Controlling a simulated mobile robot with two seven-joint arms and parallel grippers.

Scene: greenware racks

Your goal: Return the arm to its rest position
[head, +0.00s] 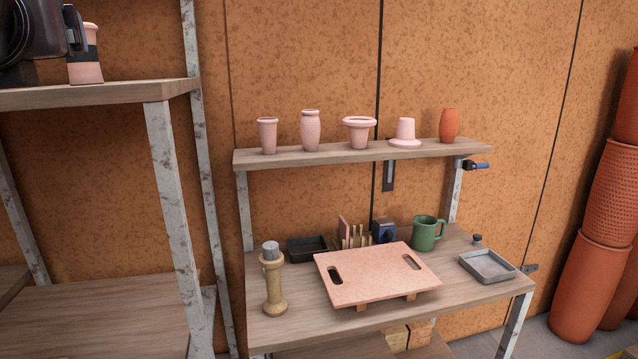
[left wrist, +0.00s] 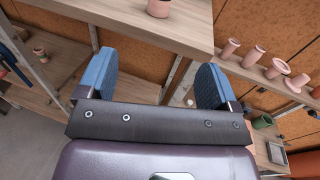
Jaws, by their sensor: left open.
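My left gripper (left wrist: 153,78) is open and empty in the left wrist view, its two blue finger pads spread wide. A pink cup (left wrist: 158,8) stands on the wooden shelf beyond the fingertips, apart from them. The cup stands upright near the end of the upper left shelf (head: 130,92). My right gripper is in neither view.
A metal rack post (head: 175,200) stands at the left. A back shelf (head: 350,154) holds several pots. The workbench (head: 300,328) below carries a pink board (head: 375,272), a green mug (head: 425,235), a grey tray (head: 490,266) and a wooden stand (head: 273,285). Terracotta pots (head: 585,280) are stacked at right.

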